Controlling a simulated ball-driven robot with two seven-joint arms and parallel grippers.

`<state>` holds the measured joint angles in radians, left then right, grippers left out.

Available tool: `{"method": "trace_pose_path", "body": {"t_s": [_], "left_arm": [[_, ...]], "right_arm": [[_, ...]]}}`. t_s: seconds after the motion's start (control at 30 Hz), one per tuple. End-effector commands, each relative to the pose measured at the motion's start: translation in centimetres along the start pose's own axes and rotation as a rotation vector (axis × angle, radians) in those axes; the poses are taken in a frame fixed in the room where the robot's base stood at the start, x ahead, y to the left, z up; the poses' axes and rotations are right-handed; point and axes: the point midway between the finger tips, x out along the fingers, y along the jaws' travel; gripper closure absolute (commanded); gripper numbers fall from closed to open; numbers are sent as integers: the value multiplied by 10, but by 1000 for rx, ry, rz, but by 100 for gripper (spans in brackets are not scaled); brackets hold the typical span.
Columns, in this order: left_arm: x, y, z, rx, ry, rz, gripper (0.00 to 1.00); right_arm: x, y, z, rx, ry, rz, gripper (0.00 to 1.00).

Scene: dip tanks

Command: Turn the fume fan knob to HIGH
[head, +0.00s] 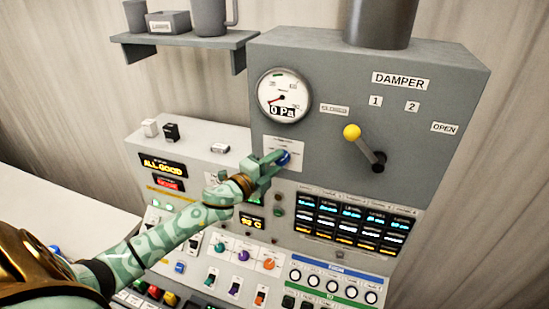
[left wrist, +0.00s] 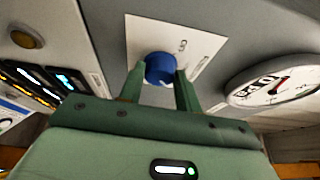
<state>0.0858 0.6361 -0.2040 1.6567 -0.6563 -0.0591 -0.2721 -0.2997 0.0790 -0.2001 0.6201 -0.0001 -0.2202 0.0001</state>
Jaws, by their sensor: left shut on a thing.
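The fume fan knob (head: 284,158) is a blue round knob on a white label plate (head: 297,146), below the round gauge on the grey panel. In the left wrist view the blue knob (left wrist: 160,68) sits between the two green fingers, with a pale mark on its lower edge. My left gripper (head: 280,161) is shut on the knob; it also shows in the left wrist view (left wrist: 160,80). The plate's lettering is mostly too small or hidden to read. My right gripper is not in view.
The gauge (head: 284,96) reads 0 Pa just above my left gripper. A damper lever with a yellow ball (head: 352,132) stands out to the right. Below are display rows (head: 355,222) and several small knobs and switches. A shelf (head: 185,42) with cups hangs at upper left.

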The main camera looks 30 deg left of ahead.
Motion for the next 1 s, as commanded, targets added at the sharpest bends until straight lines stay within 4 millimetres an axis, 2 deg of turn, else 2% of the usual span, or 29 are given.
{"method": "trace_pose_path", "body": {"t_s": [0.4,1.0], "left_arm": [[1,-4,1,207,4,83,89],[1,-4,1,245,5,99,89]], "right_arm": [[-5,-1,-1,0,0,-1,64],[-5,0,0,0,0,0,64]]}}
